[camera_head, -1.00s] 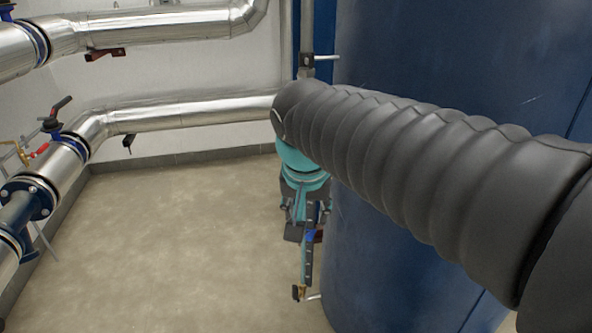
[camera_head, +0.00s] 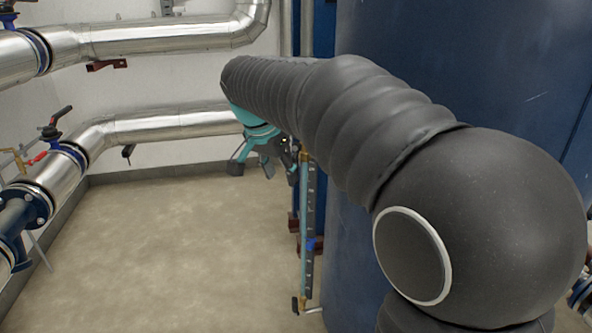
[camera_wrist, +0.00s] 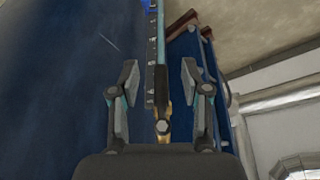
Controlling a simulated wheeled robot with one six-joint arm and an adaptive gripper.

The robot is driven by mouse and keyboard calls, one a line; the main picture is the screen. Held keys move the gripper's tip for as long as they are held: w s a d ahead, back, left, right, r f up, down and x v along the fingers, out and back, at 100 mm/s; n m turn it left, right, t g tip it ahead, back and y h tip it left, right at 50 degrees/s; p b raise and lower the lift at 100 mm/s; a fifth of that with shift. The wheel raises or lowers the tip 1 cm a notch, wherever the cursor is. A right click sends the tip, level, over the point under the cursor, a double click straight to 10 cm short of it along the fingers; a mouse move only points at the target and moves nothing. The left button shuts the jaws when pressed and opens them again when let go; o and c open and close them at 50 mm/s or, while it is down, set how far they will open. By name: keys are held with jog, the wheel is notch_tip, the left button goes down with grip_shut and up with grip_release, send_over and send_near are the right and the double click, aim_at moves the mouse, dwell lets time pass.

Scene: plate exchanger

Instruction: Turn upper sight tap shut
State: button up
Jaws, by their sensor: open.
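The sight gauge (camera_head: 308,225) is a narrow upright tube with a dark scale and a blue mark on the tank's side. Its brass upper sight tap (camera_head: 303,157) shows at the top, partly hidden by my arm. My gripper (camera_head: 262,168) is left of the gauge's top in the head view. In the wrist view my gripper (camera_wrist: 161,95) is open, with a finger on each side of the gauge line.
The large blue tank (camera_head: 345,240) stands right behind the gauge. A lower tap (camera_head: 299,304) sits at the gauge's bottom. Silver pipes (camera_head: 165,122) with valves run along the left and back walls. The floor (camera_head: 170,240) on the left is clear.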

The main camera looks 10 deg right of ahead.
aim_at(293, 161)
jog(key=w+d, duration=0.3)
jog(key=shift+w+d, duration=0.25)
jog(key=shift+d, duration=0.05)
jog(key=shift+w+d+f, duration=0.2)
jog(key=shift+d+f, duration=0.05)
jog(key=shift+f, duration=0.15)
jog(key=shift+w+d+f, duration=0.2)
jog(key=shift+f, duration=0.2)
jog(key=shift+w+d+f, duration=0.15)
jog(key=shift+w+f, duration=0.05)
jog(key=shift+f, duration=0.45)
grip_shut()
